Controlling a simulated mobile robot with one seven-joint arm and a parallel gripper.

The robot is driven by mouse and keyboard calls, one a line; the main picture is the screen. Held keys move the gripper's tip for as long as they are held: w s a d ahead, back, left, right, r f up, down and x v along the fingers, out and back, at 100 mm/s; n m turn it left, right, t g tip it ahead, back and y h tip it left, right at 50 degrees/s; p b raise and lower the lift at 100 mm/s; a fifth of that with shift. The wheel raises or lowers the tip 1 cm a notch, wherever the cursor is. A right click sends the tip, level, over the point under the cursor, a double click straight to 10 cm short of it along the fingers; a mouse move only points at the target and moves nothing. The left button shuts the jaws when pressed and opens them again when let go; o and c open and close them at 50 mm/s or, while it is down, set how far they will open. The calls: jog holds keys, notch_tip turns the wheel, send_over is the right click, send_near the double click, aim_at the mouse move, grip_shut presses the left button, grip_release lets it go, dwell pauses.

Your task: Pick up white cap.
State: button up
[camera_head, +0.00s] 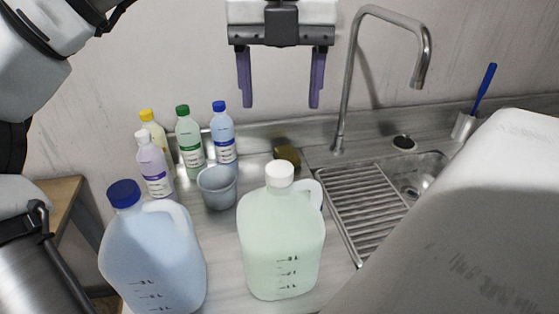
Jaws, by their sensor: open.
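A white cap (279,173) sits on the neck of a pale green jug (281,245) that stands upright near the front middle of the counter. My gripper (279,98) hangs at the top middle of the view, open and empty, with its two purple fingers pointing down. In the picture it is above the white cap and apart from it. A second, smaller white cap (143,136) is on a bottle with a purple label (155,168) at the left.
A blue jug (153,260) with a dark blue cap stands left of the green jug. A grey cup (216,190) and several small bottles stand behind. A sink with a drying rack (370,205) and a tall faucet (350,90) is at right.

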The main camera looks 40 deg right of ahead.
jog(key=b, duration=0.1)
send_over(280, 167)
jog(key=f, duration=0.6)
jog(key=shift+s+a+f, duration=0.25)
jog(key=shift+s+f, duration=0.05)
jog(key=shift+f, duration=0.05)
jog(key=shift+w+d+f+p, duration=0.15)
jog(key=shift+f+p, duration=0.15)
jog(key=shift+f, duration=1.1)
jog(key=shift+w+d+f+p, duration=0.15)
jog(key=shift+f+p, duration=0.1)
jog(key=shift+f, duration=1.1)
jog(key=shift+a, duration=0.1)
jog(key=shift+c, duration=0.2)
jog(key=c, duration=1)
